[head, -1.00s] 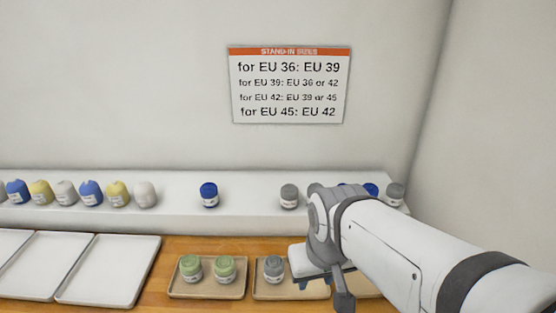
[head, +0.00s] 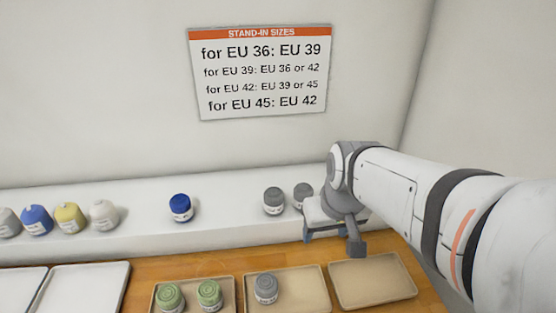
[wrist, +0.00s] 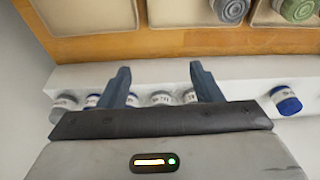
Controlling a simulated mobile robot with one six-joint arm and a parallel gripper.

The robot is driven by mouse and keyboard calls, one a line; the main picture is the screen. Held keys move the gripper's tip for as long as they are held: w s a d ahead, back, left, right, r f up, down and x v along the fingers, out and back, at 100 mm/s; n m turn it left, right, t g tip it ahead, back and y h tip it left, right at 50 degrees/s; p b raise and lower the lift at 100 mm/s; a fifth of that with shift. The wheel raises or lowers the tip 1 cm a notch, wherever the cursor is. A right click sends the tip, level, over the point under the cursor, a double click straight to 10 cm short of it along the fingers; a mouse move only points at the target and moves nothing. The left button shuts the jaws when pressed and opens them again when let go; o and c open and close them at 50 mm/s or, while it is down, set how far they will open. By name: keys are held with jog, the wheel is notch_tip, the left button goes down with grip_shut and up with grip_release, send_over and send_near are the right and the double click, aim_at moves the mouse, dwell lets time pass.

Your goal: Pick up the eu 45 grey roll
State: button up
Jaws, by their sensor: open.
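Two grey rolls stand side by side on the white shelf, a left one (head: 274,200) and a right one (head: 303,194). Both also show upside down in the wrist view, the left one (wrist: 190,97) and the right one (wrist: 160,98) between my fingers' lines. Another grey roll (wrist: 62,104) stands at the far end of that row. A further grey roll (head: 266,288) stands in a tan tray. I cannot read a size on any label. My gripper (head: 332,238) is open and empty, in front of the shelf and right of the two grey rolls.
A blue roll (head: 181,207) stands alone on the shelf (head: 230,217). Two blue rolls (wrist: 92,100) beyond the grey pair are hidden by my arm in the head view. Two green rolls (head: 209,294) sit in a tray; the right tray (head: 375,279) is empty. A sizes sign (head: 262,72) hangs above.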

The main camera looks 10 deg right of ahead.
jog(key=n+t, duration=0.2)
send_near(302, 195)
jog(key=shift+y, duration=0.4)
jog(key=w+f, duration=0.2)
jog(key=w+d+f, duration=0.1)
jog(key=f, duration=0.1)
jog(key=shift+w+d+f+b, duration=0.15)
jog(key=shift+w+f+b, duration=0.15)
jog(key=shift+w+f, duration=0.2)
jog(key=shift+w, duration=0.2)
jog(key=shift+w+f, duration=0.2)
jog(key=shift+f, duration=0.15)
jog(key=x, duration=0.6)
jog(key=shift+f+p, duration=0.4)
jog(key=shift+c, duration=0.2)
jog(key=c, duration=0.7)
